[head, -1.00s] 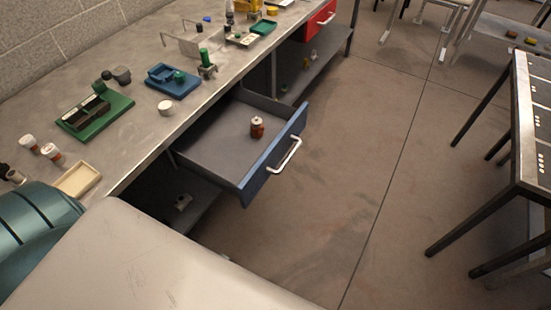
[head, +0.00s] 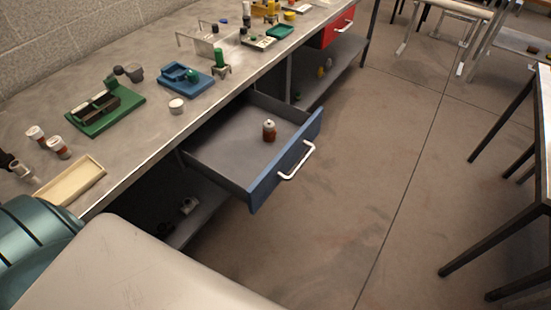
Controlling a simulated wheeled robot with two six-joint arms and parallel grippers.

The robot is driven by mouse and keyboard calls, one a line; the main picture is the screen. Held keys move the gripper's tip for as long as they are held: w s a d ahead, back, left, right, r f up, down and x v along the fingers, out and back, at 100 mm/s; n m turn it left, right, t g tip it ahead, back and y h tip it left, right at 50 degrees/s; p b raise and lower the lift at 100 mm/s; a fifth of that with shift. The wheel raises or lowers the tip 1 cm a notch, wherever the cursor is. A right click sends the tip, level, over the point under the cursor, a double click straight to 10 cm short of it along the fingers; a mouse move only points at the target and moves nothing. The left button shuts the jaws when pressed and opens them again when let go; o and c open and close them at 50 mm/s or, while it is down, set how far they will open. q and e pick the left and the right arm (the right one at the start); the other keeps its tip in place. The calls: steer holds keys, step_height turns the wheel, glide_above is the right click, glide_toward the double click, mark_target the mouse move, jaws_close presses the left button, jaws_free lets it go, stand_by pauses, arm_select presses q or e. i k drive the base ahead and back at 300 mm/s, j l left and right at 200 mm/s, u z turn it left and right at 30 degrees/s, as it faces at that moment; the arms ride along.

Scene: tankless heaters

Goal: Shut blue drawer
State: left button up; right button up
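The blue drawer (head: 262,188) is pulled out from under the grey workbench and stands open, with a white bar handle (head: 298,161) on its front. A small brown-red bottle with a pale top (head: 269,130) stands upright inside it. No gripper shows in the head view, so I cannot see whether either one is open or shut. Nothing is touching the drawer or its handle.
The workbench (head: 150,140) carries green and blue fixtures, white jars and a cream tray (head: 70,184). A red drawer (head: 337,28) sits farther along, nearly shut. A lower shelf runs underneath. Open floor (head: 340,210) lies right of the drawer; a dark-legged table stands at the right edge.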

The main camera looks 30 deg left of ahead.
mark_target(229, 149)
steer(key=i+u, duration=0.1)
steer(key=u, duration=0.25)
steer(key=i+u, duration=0.1)
steer(key=u, duration=0.25)
steer(key=i+l+u, duration=0.2)
steer(key=l, duration=0.2)
